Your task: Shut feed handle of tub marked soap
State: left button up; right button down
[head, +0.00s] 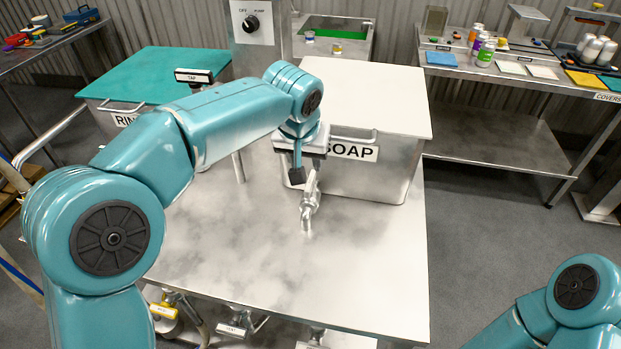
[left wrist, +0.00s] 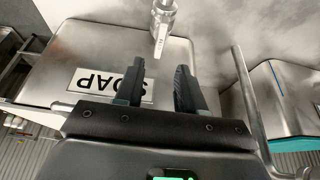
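The soap tub (head: 395,170) is a steel box with a white lid (head: 370,92) and a SOAP label (head: 350,150), in the head view. The label (left wrist: 88,80) shows upside down in the left wrist view. A metal tap fitting (head: 310,200) sticks out low in front of the tub; it also shows beyond my fingers in the left wrist view (left wrist: 162,22). I cannot tell which part is its handle. My left gripper (head: 303,174) is just above this fitting, by the tub's front. Its fingers (left wrist: 160,66) are apart with nothing between them. My right gripper is out of frame.
A teal-lidded tub (head: 150,72) stands to the left, with a standing pipe labelled TAP (head: 193,76) beside it. Under the front edge of the steel table (head: 340,265) hang several valves, one yellow (head: 164,310). The tabletop in front is clear.

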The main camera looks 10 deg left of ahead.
aim_at(310, 180)
pick_arm(q)
jog(key=x, duration=0.9)
jog(key=shift+f, duration=0.2)
grip_shut()
